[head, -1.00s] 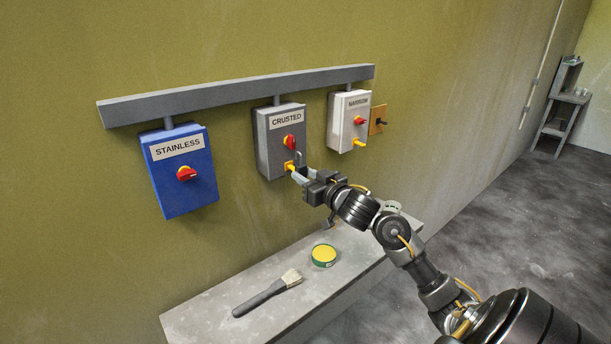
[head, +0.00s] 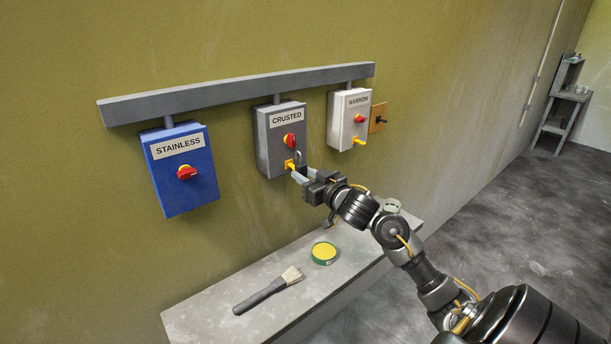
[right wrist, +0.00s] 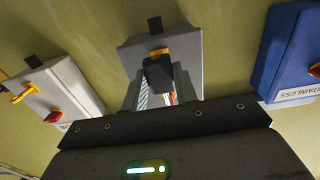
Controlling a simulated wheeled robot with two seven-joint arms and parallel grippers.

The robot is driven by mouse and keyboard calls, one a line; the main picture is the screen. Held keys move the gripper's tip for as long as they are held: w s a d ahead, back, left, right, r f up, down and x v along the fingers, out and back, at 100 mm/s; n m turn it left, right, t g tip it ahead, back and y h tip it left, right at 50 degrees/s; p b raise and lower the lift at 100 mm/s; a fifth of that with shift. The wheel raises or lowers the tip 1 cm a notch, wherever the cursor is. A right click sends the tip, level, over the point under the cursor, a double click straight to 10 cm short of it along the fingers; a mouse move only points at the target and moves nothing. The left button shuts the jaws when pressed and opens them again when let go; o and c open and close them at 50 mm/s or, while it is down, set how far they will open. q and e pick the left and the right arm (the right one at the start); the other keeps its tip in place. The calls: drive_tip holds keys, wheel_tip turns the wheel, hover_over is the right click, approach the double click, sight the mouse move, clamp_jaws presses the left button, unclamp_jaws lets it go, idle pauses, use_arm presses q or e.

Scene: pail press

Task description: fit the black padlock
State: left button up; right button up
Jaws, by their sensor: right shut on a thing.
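My right gripper (head: 299,176) is at the lower front of the grey box labelled CRUSTED (head: 277,148), shut on the black padlock (right wrist: 158,75). In the head view the padlock's grey shackle (head: 299,156) stands up above the fingers; most of its body is hidden by them. The CRUSTED box has a red and yellow switch (head: 290,141) and a yellow hasp (head: 289,165) just left of the padlock. In the right wrist view the padlock lies in front of the yellow hasp (right wrist: 160,52). I cannot tell whether the shackle passes through it. My left gripper is not in view.
The blue STAINLESS box (head: 180,190) hangs to the left and the white NARROW box (head: 346,131) to the right, under a grey rail (head: 240,94). An orange board (head: 377,117) is beside NARROW. A brush (head: 268,290) and a yellow-topped tin (head: 324,253) lie on the bench (head: 205,320).

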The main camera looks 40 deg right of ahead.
drive_tip(key=shift+f, duration=0.2)
drive_tip(key=shift+f+b, duration=1.45)
drive_tip(key=shift+f, duration=0.8)
drive_tip(key=o, duration=1.1)
drive_tip(key=shift+r, duration=0.1)
drive_tip(key=shift+s, duration=0.15)
drive_tip(key=shift+c, duration=0.3)
drive_tip(key=s+p, duration=0.4)
drive_tip(key=s, duration=0.5)
drive_tip(key=shift+a, duration=0.15)
drive_tip(key=shift+w, duration=0.15)
